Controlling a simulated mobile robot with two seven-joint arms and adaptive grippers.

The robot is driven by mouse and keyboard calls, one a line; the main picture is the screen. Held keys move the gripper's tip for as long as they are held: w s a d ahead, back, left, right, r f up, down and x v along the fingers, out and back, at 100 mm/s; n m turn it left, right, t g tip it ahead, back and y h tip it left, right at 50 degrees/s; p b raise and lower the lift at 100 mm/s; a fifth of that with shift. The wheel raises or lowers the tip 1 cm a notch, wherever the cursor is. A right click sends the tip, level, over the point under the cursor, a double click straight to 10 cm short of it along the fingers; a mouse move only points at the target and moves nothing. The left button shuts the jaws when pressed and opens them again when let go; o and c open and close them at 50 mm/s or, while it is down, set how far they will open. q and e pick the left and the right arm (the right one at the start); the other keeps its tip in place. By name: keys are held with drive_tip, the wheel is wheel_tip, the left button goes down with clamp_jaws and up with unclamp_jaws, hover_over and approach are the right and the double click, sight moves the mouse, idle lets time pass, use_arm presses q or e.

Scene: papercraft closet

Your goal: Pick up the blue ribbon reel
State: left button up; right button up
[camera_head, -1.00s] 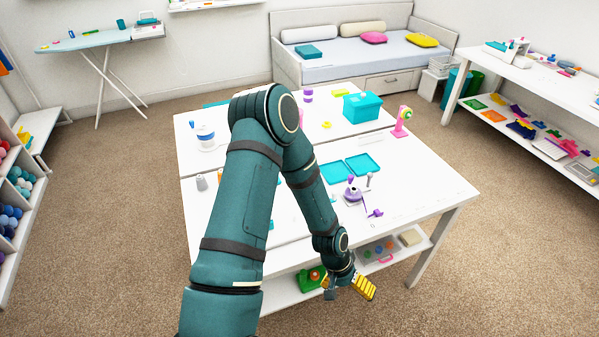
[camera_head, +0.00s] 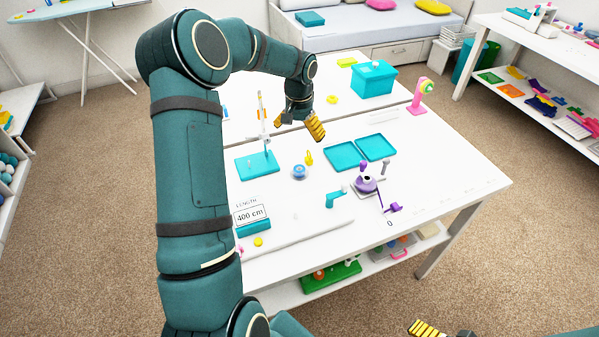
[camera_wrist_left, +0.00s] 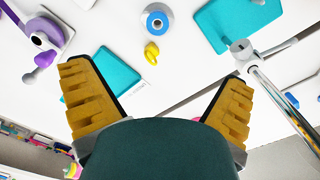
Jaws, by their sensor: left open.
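The blue ribbon reel (camera_head: 299,173) lies flat on the white table (camera_head: 440,172), between a teal base with an upright post and two teal trays.
A small yellow piece (camera_head: 309,158) lies beside the reel. The post's teal base (camera_head: 257,164) stands left, the teal trays (camera_head: 341,156) right. A purple spool device (camera_head: 366,184) and small teal piece (camera_head: 335,198) are nearer the front. A teal box (camera_head: 373,80) stands farther back.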

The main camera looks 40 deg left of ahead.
use_arm(q)
drive_tip(key=f, duration=0.1)
drive_tip(key=b, duration=0.2)
hover_over(300, 169)
wheel_tip(300, 169, down, 8)
drive_tip(key=shift+f, duration=0.1)
drive_tip(key=shift+s+d+f+b, duration=0.1)
drive_tip(key=shift+f+b, duration=0.25)
drive_tip(key=shift+f, duration=0.95)
drive_tip(key=shift+s+d+f+b, duration=0.1)
drive_tip(key=shift+f+b, duration=0.2)
drive_tip(key=shift+f, duration=0.95)
drive_tip(key=c, duration=0.9)
